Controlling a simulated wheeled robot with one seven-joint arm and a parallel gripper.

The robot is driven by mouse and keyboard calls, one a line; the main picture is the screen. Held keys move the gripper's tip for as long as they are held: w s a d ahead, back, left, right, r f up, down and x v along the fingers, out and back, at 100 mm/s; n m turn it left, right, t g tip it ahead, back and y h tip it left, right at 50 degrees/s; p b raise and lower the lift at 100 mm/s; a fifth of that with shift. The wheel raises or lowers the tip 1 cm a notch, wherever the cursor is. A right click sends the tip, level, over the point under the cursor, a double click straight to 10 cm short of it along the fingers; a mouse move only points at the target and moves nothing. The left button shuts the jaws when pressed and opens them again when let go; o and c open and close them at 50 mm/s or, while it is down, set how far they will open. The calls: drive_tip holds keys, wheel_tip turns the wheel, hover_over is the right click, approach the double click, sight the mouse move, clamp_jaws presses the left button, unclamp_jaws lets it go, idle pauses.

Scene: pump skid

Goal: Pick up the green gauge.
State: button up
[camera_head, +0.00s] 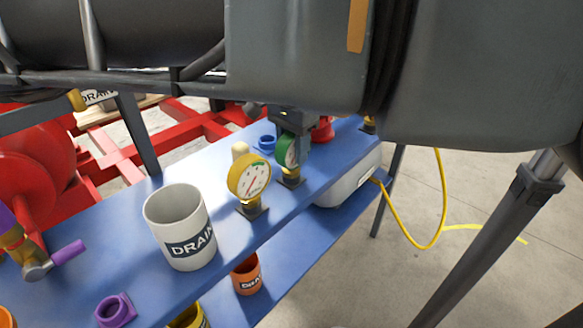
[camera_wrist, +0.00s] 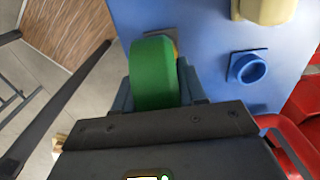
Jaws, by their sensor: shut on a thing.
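The green gauge (camera_head: 287,150) has a round white dial and a green rim, and stands upright over a dark square base on the blue bench (camera_head: 105,245). My gripper (camera_head: 292,128) reaches it from behind and above in the head view and is shut on it. In the wrist view the green gauge (camera_wrist: 154,73) sits between the two fingers of my gripper (camera_wrist: 160,85). The wrist view shows only its green rim and a bit of brass behind it. I cannot tell whether its base still touches the bench.
A yellow gauge (camera_head: 249,178) stands close in front-left of the green one. A white DRAIN mug (camera_head: 180,226) is further left. A blue fitting (camera_head: 266,143), also in the wrist view (camera_wrist: 247,68), and a red part (camera_head: 323,130) are close by. A yellow hose (camera_head: 440,205) hangs at right.

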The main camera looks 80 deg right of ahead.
drive_tip(key=shift+r, duration=0.1)
drive_tip(key=shift+r, duration=0.45)
drive_tip(key=r, duration=0.3)
drive_tip(key=shift+s+d+r, duration=0.25)
drive_tip(key=shift+s+d, duration=0.05)
drive_tip(key=shift+d, duration=0.05)
drive_tip(key=s+d+r, duration=0.6)
drive_tip(key=s+d, duration=0.1)
drive_tip(key=shift+s+d+r, duration=0.25)
drive_tip(key=shift+d, duration=0.1)
